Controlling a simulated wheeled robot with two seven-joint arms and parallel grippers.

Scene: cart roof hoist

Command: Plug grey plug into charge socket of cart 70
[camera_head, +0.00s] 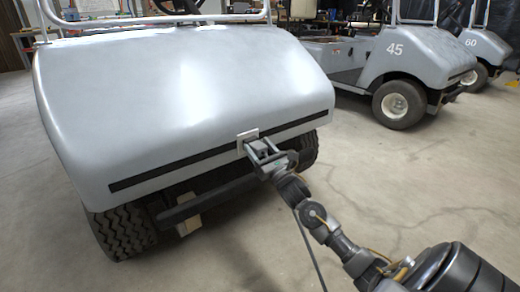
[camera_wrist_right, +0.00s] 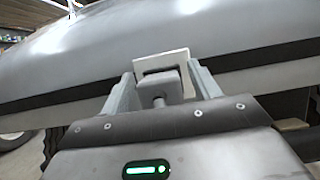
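A grey plug (camera_wrist_right: 172,84) sits between the fingertips of my right gripper (camera_wrist_right: 163,88), which look closed on its sides. The plug's front is right at the charge socket (camera_wrist_right: 178,57), a pale square plate on the near cart's front. I cannot tell how deep the plug sits. In the head view my right gripper (camera_head: 262,153) is at the socket plate (camera_head: 247,135), on the dark strip. The near cart (camera_head: 180,85) shows no number here. A thin cable hangs below my right gripper. My left gripper is not in view.
Cart 45 (camera_head: 405,62) and cart 60 (camera_head: 487,47) stand at the back right. A dark bumper bar (camera_head: 205,199) runs under the near cart's front, with a pale block (camera_head: 187,222) below. The concrete floor (camera_head: 420,180) at right is clear.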

